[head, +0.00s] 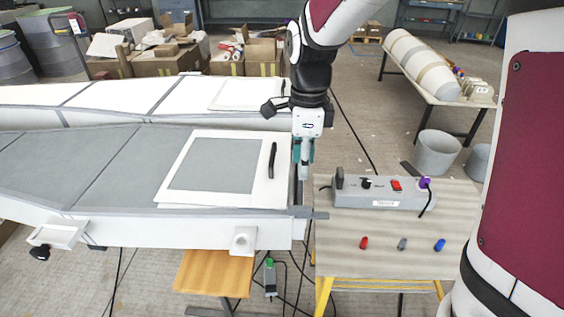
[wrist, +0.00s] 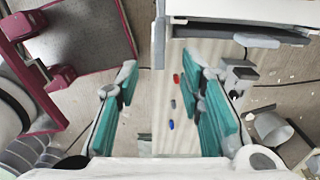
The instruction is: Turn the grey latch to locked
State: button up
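The grey latch (head: 312,214) is a short flat bar at the right front corner of the near mould (head: 90,165). In the head view it lies crosswise, with its right end sticking out past the mould's edge. In the wrist view a grey bar that looks like the latch (wrist: 257,41) shows at the upper right, along the mould's edge. My gripper (head: 303,168) points down just behind and above the latch in the head view. In the wrist view its teal-padded fingers (wrist: 162,108) stand wide apart with nothing held between them. The gripper appears apart from the latch.
A grey control box (head: 400,196) with knobs and a red switch stands on the small table (head: 330,262) to the right. Red (head: 363,243), grey (head: 402,244) and blue (head: 440,245) pegs are on that table. A white framed panel (head: 180,190) lies on the mould.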

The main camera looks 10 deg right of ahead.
aim_at(300, 208)
notch_tip(300, 208, down, 14)
dwell(0.6)
jog(key=shift+c, duration=0.6)
grip_shut()
